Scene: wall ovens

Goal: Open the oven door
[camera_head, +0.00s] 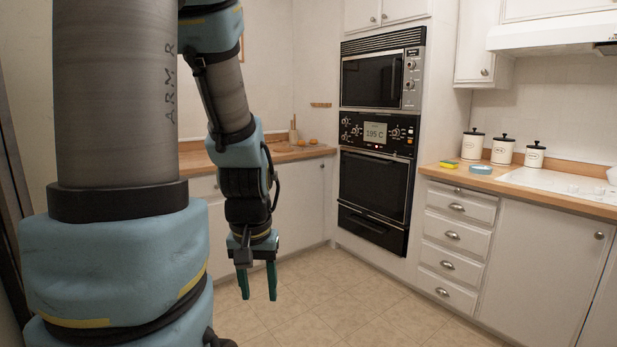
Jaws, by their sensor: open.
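The wall oven (373,188) is built into a tall white cabinet right of the picture's middle. Its black door is shut, with a thin handle (368,154) along its top edge. A control panel (377,132) with knobs and a display reading 195 C sits above the door. An upper unit (377,80) with a dark glass front is above that panel. My gripper (258,285) hangs down at the lower left of the oven, fingers apart and empty. It is well away from the oven door.
A black drawer front (370,224) is below the oven door. White drawers (452,234) and a counter (520,186) with canisters (502,149), a sponge and a blue dish stand to the right. A wooden counter (283,155) runs behind my arm. The tiled floor (345,288) in front is clear.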

